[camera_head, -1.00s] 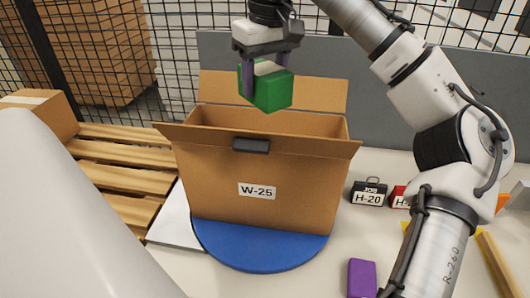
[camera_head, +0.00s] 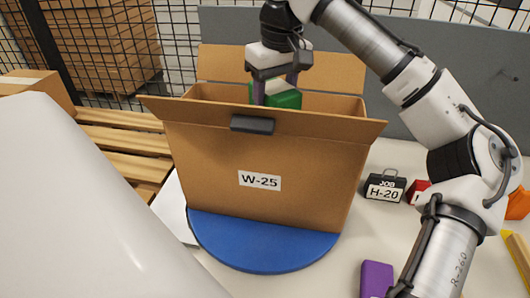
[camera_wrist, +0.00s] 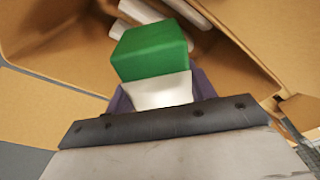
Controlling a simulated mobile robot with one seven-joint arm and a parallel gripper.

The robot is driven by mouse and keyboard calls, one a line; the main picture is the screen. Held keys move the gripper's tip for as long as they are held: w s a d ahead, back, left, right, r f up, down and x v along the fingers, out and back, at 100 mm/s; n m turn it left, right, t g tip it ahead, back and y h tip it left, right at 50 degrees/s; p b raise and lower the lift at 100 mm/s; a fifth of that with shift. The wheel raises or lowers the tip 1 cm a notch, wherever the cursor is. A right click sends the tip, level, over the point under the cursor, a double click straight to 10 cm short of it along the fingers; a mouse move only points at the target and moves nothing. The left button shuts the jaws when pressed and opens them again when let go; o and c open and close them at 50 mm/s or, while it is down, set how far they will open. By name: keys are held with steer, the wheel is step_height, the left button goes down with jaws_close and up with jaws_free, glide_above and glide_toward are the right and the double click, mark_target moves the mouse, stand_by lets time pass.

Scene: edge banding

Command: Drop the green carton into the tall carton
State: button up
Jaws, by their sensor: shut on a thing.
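The tall carton (camera_head: 210,150) is a brown open box labelled W-25, standing upright with its flaps spread on a blue round base. The green carton (camera_head: 287,101) is a small green block with a pale band. My gripper (camera_head: 274,92) is shut on it, pointing down at the carton's mouth. The green carton's lower part is hidden behind the front wall. In the wrist view the green carton (camera_wrist: 150,50) sits between the purple fingers (camera_wrist: 160,95), with the box's inside walls around it and white pieces beyond it.
The blue round base (camera_head: 262,248) lies under the tall carton. A black H-20 case (camera_head: 384,187), a red item (camera_head: 417,190) and a purple block (camera_head: 376,279) are on the table at right. Wooden slats (camera_head: 120,140) are at left. A grey panel (camera_head: 420,80) stands behind.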

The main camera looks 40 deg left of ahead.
steer(key=shift+f, duration=0.6)
steer(key=o, duration=1.1)
steer(key=shift+o, duration=0.2)
step_height(320, 180, up, 14)
steer(key=d, duration=0.1)
steer(key=shift+s+d+p, duration=0.2)
steer(key=shift+d+p, duration=0.1)
steer(key=shift+f, duration=0.15)
